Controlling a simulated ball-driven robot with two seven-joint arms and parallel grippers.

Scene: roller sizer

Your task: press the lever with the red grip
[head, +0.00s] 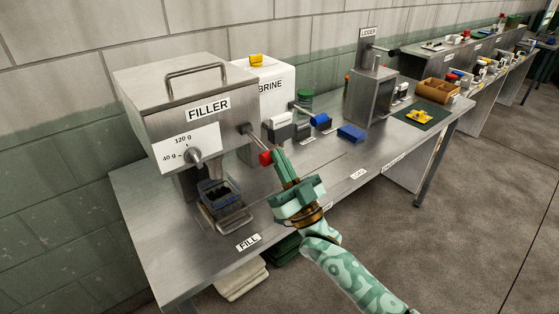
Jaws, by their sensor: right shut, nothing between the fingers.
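The lever (254,139) sticks out from the right side of the steel filler (150,126) and ends in a red grip (265,158). My right gripper (279,157) is shut and empty, with its fingertips right beside the red grip on its right side. I cannot tell whether they touch it. The filler's front has a dial (194,156) marked 40 g and 120 g. A dark container (217,193) stands below the filler's outlet. My left gripper is not in view.
The steel table (300,205) holds the filler and has free room at its front middle. A white brine box (277,88), small blue and grey items and a lidder (372,95) stand behind. A wooden box (437,91) is farther right.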

